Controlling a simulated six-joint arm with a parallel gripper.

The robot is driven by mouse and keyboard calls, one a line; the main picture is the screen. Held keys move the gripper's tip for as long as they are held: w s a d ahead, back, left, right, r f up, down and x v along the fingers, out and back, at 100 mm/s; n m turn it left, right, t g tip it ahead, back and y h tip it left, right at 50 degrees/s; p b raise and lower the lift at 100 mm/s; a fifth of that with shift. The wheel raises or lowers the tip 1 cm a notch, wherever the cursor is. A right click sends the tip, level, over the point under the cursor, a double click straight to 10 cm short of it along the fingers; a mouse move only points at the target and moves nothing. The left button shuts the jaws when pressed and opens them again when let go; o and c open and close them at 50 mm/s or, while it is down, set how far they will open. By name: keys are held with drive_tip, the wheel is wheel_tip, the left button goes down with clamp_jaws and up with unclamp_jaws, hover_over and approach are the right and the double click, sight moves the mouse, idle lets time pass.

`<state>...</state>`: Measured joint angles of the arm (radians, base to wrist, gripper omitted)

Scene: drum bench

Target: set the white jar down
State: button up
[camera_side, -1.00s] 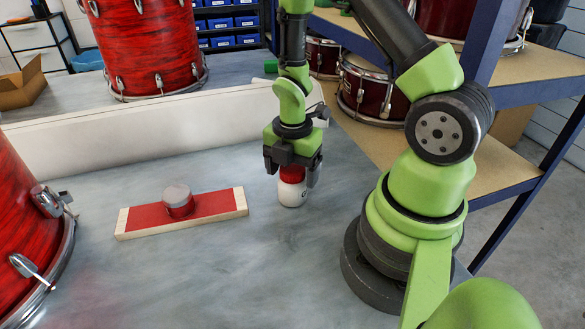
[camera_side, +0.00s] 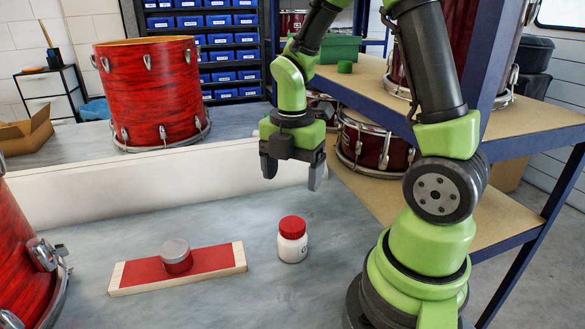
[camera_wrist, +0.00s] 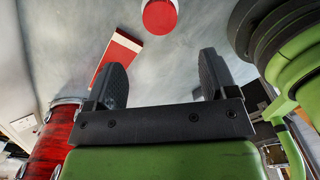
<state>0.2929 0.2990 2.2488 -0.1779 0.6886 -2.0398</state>
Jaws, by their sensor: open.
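The white jar (camera_side: 292,246) with a red lid (camera_side: 292,227) stands upright on the grey bench top. In the wrist view its red lid (camera_wrist: 159,15) shows at the top edge, beyond the fingertips. My gripper (camera_side: 291,180) is open and empty, above the jar and apart from it. In the wrist view the two fingers of my gripper (camera_wrist: 165,72) are spread wide with nothing between them.
A red board with wooden ends (camera_side: 215,261) lies left of the jar, with a grey-capped red tin (camera_side: 176,257) on it. A low white wall (camera_side: 130,182) runs behind. A red drum (camera_side: 22,243) stands at left. Shelves with drums (camera_side: 380,142) stand right.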

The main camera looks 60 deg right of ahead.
drive_tip(key=s+a+r+m+t+y, duration=0.1)
drive_tip(key=s+a+r+m+t, duration=0.2)
drive_tip(key=r+m, duration=0.4)
drive_tip(key=s+a+r+m+t+y, duration=0.1)
drive_tip(key=s+a+r+m+t, duration=0.3)
drive_tip(key=m, duration=1.1)
wheel_tip(320, 180, up, 3)
drive_tip(key=shift+s+a+r, duration=0.1)
drive_tip(key=shift+s+a, duration=0.4)
drive_tip(key=shift+a, duration=0.75)
